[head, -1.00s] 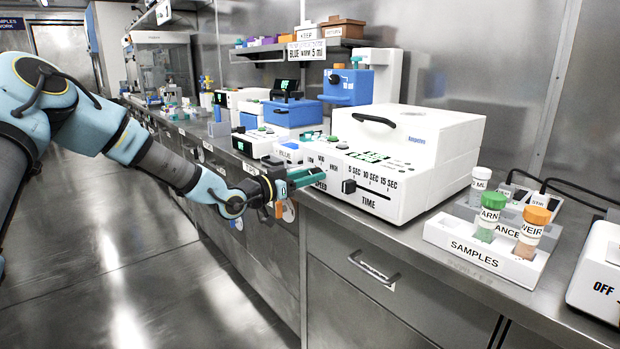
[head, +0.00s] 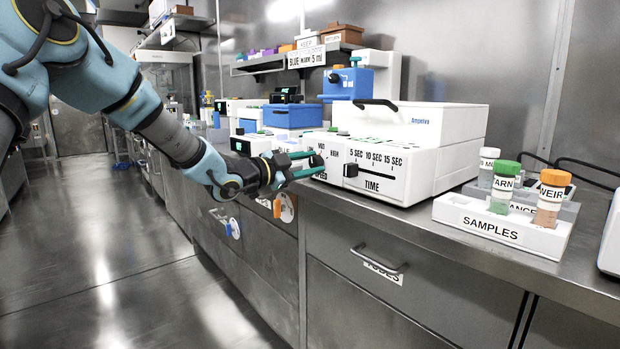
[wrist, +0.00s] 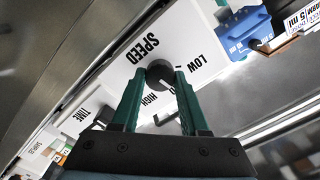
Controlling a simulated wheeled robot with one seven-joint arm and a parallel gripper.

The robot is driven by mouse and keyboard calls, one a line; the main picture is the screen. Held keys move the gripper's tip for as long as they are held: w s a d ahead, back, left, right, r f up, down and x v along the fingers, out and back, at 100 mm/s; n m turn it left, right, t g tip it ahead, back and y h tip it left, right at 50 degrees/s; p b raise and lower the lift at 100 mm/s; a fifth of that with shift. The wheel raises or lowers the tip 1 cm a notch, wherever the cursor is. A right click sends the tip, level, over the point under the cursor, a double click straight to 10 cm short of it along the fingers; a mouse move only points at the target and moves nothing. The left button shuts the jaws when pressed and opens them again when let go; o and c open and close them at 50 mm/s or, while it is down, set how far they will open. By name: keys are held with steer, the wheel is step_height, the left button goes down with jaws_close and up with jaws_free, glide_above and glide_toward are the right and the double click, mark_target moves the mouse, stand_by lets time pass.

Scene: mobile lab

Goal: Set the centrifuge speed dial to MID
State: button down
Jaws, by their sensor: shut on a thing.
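The white centrifuge (head: 410,125) stands on the bench, its front panel facing my arm. Its round dark speed dial (wrist: 160,72) sits on the panel beside the word SPEED in the wrist view. LOW and HIGH are readable around it; the MID label is largely hidden by the dial and fingers. My gripper (wrist: 165,77) has its green fingertips on either side of the dial and is shut on it. In the head view my gripper (head: 308,166) reaches the panel's left part from the left. I cannot tell which setting the dial points to.
A TIME slider (head: 350,170) is right of the dial on the same front panel. A SAMPLES rack (head: 490,228) with capped vials stands further right. Blue and white devices (head: 291,116) line the bench behind. The floor (head: 120,260) at left is clear.

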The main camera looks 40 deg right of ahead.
steer(key=shift+f+m+b, duration=0.1)
steer(key=shift+m+b, duration=0.9)
steer(key=shift+c, duration=2.1)
jaws_free()
steer(key=shift+a, duration=0.1)
steer(key=a, duration=1)
steer(key=shift+w+a+p, duration=0.3)
steer(key=shift+w, duration=0.1)
